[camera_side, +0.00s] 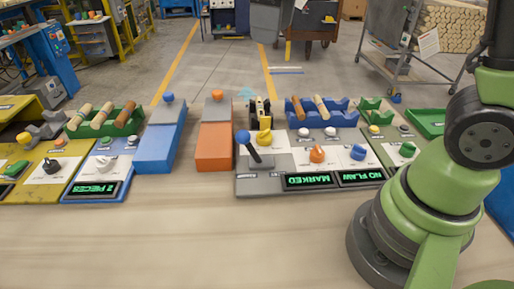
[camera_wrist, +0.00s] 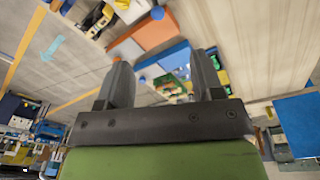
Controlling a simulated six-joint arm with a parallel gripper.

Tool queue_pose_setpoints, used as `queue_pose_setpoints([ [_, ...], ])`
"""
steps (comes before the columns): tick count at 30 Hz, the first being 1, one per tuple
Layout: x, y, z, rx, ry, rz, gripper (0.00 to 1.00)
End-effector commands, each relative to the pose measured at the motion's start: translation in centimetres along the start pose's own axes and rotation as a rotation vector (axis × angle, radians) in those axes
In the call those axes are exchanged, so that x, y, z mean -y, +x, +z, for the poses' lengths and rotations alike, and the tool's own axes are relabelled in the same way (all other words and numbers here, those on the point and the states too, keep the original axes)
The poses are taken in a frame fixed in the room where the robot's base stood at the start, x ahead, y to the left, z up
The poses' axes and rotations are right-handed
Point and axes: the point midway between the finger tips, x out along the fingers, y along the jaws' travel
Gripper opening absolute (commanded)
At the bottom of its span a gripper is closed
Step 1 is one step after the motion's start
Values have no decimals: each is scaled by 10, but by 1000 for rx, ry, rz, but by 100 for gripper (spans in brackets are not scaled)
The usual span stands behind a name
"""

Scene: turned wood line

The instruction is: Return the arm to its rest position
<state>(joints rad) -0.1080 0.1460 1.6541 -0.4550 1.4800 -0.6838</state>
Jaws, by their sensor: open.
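My gripper (camera_wrist: 162,85) shows in the wrist view with its two dark fingers apart and nothing between them. It is held away from the bench, and the panels and blocks show small beyond the fingers. In the side view my green arm stands at the right; its gripper end is out of frame.
A grey panel (camera_side: 262,182) with a blue-knobbed lever (camera_side: 242,138) and displays reading MARKED and NO FLAW stands mid-bench. Left are an orange block (camera_side: 213,150), a blue block (camera_side: 155,150) and a green rack (camera_side: 130,128) with turned pieces. The bench front (camera_side: 200,240) is clear.

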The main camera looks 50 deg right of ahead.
Motion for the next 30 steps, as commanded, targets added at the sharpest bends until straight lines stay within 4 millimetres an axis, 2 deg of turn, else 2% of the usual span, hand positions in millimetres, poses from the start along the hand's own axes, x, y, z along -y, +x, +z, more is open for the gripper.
queue_pose_setpoints([
  [1, 4, -10, 15, -57, 61, -7, 61],
  [6, 21, -24, 60, -244, 296, -53, 61],
  [13, 42, -20, 108, -456, 585, -139, 61],
  [19, 50, -12, 124, -539, 707, -185, 61],
  [29, 50, -10, 126, -545, 721, -190, 61],
  [30, 50, -10, 126, -545, 720, -190, 54],
])
